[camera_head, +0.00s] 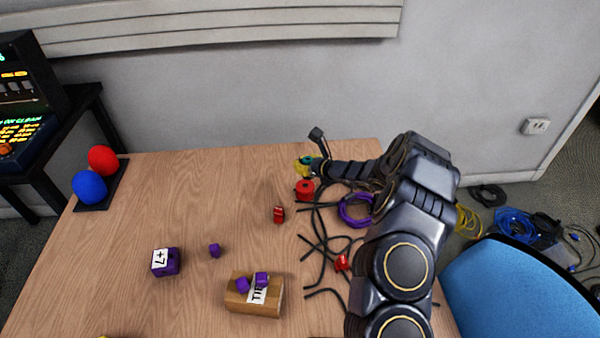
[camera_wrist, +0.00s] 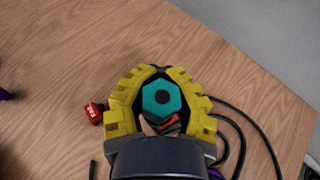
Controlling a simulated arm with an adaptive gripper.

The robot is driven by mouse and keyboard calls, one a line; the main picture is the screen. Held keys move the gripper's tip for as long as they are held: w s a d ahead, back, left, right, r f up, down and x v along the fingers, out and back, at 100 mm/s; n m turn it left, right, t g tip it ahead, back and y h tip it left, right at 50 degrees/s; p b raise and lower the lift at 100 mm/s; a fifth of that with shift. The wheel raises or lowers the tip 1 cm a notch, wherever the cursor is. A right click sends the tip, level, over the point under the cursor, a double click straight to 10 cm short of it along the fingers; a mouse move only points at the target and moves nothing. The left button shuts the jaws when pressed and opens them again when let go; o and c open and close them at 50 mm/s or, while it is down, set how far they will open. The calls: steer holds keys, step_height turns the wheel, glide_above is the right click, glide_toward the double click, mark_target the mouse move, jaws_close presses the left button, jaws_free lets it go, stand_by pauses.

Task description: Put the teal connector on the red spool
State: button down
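The red spool (camera_head: 305,190) sits on the table just in front of the gripper in that view. In the wrist view a red and dark part shows below the connector, mostly hidden; I cannot tell whether it is the spool.
Black cables (camera_head: 318,235) and a purple cable coil (camera_head: 355,210) lie right of the spool. A small red block (camera_head: 279,214) is nearby; another red piece (camera_head: 342,262) lies among the cables. The table's left middle is mostly clear.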

mark_target(300, 181)
steer(key=w+f, duration=0.2)
steer(key=f, duration=0.1)
steer(key=shift+w+f, duration=0.15)
steer(key=shift+w, duration=0.15)
steer(key=shift+w+a+f, duration=0.1)
steer(key=shift+w+f, duration=0.05)
steer(key=shift+f, duration=1.45)
steer(key=c, duration=1.1)
jaws_free()
steer(key=shift+f, duration=0.15)
